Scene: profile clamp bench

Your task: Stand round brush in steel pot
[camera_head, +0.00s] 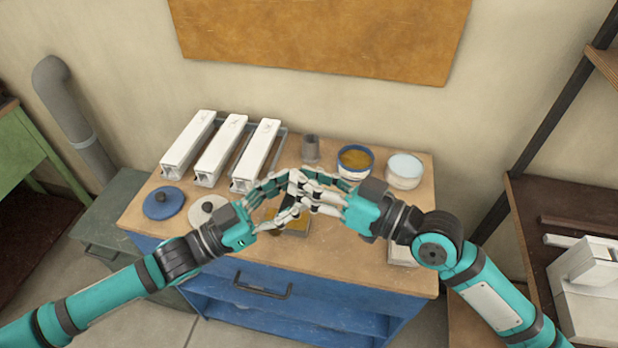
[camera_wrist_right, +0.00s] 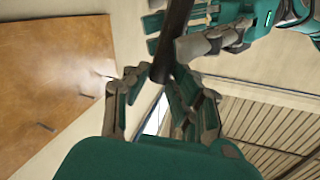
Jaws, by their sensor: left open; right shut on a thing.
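The steel pot (camera_head: 311,148) is a small grey cylinder standing upright at the back of the bench. My right gripper (camera_head: 308,190) is shut on a dark rod-like thing, which looks like the handle of the round brush (camera_wrist_right: 174,35). In the right wrist view the handle runs from the top edge down between the tips of my right gripper (camera_wrist_right: 160,76). My left gripper (camera_head: 287,200) is open, with its fingers close beside my right fingers; in the wrist view it shows (camera_wrist_right: 222,36) next to the handle. The brush's head cannot be made out.
Several white profiles (camera_head: 220,148) lie in a rack at the back left. A blue bowl (camera_head: 356,160) and a white bowl (camera_head: 404,170) stand right of the pot. A blue lid (camera_head: 163,203) and a pale lid (camera_head: 206,209) lie front left. A yellowish pad (camera_head: 291,224) lies under the grippers.

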